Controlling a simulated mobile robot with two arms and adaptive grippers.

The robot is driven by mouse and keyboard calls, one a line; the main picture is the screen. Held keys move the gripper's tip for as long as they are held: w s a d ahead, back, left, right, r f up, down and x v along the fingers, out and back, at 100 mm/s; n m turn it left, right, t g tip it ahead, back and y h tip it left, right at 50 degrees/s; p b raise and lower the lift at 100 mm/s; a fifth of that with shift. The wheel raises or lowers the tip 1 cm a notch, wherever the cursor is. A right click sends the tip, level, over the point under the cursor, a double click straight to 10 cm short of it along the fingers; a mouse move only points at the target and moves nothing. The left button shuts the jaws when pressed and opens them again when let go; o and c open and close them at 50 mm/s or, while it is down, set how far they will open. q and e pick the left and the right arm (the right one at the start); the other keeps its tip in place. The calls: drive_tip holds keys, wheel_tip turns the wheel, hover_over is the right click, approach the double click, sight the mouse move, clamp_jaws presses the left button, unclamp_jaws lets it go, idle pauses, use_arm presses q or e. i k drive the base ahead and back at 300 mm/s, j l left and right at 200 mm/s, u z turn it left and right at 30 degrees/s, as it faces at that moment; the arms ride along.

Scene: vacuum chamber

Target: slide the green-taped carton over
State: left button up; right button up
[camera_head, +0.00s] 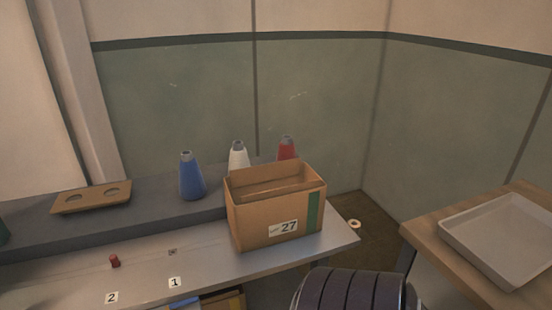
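The carton (262,221) is an open-topped brown cardboard box with a vertical green tape strip on the right part of its front and a white label reading 27. It stands upright near the right end of the grey bench (210,260). Its inside is mostly hidden by its front wall. Neither of my grippers shows in the head view.
A wooden holder (92,198) with two holes and a small red peg (115,261) are left. A grey tray (503,238) lies on the right table. The bench front left of the carton is mostly clear.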

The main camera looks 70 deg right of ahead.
sight(256, 225)
drive_tip(key=z, duration=0.4)
drive_tip(key=l+z, duration=0.15)
drive_tip(key=z, duration=0.7)
drive_tip(key=l+z, duration=0.1)
drive_tip(key=z, duration=0.7)
drive_tip(key=i, duration=0.05)
